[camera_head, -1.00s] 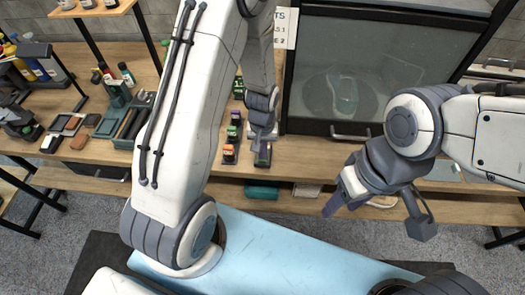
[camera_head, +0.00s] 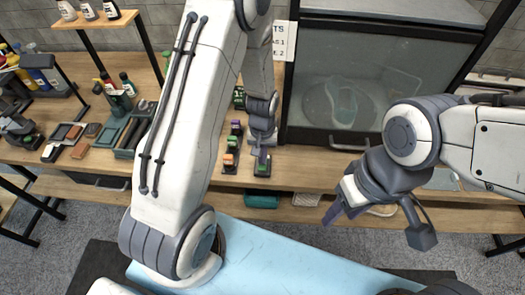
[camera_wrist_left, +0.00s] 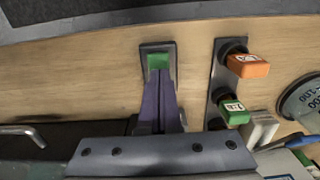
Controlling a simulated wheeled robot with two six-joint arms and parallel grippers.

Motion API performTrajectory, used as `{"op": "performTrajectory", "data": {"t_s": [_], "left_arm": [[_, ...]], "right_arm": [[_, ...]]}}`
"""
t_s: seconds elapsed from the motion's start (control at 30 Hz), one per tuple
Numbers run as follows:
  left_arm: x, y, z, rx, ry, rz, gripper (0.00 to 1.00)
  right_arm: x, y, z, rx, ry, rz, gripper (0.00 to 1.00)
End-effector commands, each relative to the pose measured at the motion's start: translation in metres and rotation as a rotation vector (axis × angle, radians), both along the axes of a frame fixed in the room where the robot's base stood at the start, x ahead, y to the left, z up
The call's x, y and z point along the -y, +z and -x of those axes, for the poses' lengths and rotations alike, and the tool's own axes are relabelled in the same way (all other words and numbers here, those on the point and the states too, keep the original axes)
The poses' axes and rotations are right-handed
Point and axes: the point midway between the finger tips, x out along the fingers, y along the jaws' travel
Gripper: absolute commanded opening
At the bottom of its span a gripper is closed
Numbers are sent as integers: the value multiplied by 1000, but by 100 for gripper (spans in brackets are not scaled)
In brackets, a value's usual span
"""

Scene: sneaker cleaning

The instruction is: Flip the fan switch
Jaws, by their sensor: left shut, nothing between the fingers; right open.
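A single switch with a green rocker (camera_head: 262,169) sits on a dark plate on the wooden bench, in front of the glass-doored cabinet. It also shows in the left wrist view (camera_wrist_left: 158,62). My left gripper (camera_head: 262,157) is shut and empty. In the left wrist view its purple fingertips (camera_wrist_left: 159,80) are right at the near edge of the green rocker; whether they touch cannot be told. Which switch is the fan's cannot be read. My right gripper (camera_head: 343,211) is open and empty, in front of the bench below the cabinet.
A second switch plate beside it carries an orange switch (camera_wrist_left: 248,66) and a green switch (camera_wrist_left: 233,108). The cabinet (camera_head: 345,85) with a shoe behind its glass stands close behind. Bottles and brushes fill the bench's left. A light blue surface (camera_head: 290,262) lies in front.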

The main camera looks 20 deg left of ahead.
Motion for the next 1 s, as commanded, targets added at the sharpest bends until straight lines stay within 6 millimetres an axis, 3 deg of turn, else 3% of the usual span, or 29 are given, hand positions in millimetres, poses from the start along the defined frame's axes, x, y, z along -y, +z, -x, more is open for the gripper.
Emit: {"op": "performTrajectory", "data": {"t_s": [0.33, 0.4, 0.7, 1.0], "left_arm": [[1, 51, -2, 2, -2, 0, 0], [1, 59, -4, 9, -2, 0, 0], [0, 118, -5, 6, -1, 0, 0], [0, 139, -4, 0, -1, 0, 0]], "right_arm": [[0, 43, 0, 1, -2, -1, 50], [0, 29, 0, 1, -2, -1, 50], [0, 20, 0, 0, -1, 0, 50], [0, 18, 0, 0, -1, 0, 50]]}}
